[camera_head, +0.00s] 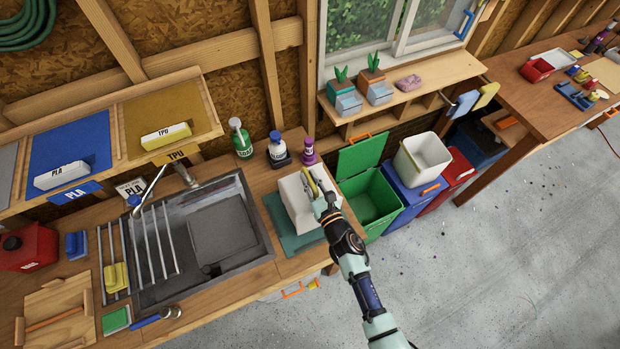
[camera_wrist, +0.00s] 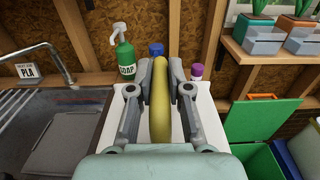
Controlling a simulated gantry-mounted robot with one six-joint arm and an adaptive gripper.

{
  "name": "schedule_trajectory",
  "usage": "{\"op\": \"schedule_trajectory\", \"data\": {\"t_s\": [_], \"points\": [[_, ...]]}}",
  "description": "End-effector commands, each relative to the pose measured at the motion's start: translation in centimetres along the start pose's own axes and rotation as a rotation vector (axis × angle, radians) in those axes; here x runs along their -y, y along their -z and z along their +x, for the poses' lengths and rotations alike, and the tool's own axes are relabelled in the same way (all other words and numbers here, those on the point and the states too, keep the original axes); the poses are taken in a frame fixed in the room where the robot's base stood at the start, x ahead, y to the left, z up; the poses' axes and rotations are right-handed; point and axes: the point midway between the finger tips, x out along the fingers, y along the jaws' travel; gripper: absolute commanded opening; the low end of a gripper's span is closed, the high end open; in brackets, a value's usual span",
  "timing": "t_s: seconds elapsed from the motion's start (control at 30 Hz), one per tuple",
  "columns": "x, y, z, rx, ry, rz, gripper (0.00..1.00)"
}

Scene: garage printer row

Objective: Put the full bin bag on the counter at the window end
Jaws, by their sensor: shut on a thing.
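The full bin bag (camera_head: 294,201) is a pale, boxy, white bag with a yellow loop on top. It is at the right end of the wooden counter, over a teal mat (camera_head: 276,212); I cannot tell whether it rests on the mat or hangs just above it. My gripper (camera_head: 318,190) comes in from the right and is shut on the yellow loop. In the wrist view the loop (camera_wrist: 160,112) stands between the two fingers, with the white bag top (camera_wrist: 205,120) below. The bag's far side is partly hidden.
A sink (camera_head: 222,236) lies left of the mat. Behind the bag stand a green soap bottle (camera_head: 241,140), a blue-labelled bottle (camera_head: 277,150) and a purple bottle (camera_head: 309,152). An open green bin (camera_head: 373,198), a blue bin (camera_head: 410,196) and a white tub (camera_head: 424,157) are at right.

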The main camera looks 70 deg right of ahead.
Motion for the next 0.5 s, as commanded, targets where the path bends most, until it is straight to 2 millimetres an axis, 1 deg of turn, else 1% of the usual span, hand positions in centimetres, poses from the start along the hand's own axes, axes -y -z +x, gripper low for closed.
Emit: {"op": "schedule_trajectory", "data": {"t_s": [0.23, 0.5], "points": [[-0.01, -0.24, 0.07, 0.004, -0.001, 0.000, 0.00], [-0.01, 0.10, 0.07, 0.004, -0.001, 0.000, 0.00]]}}
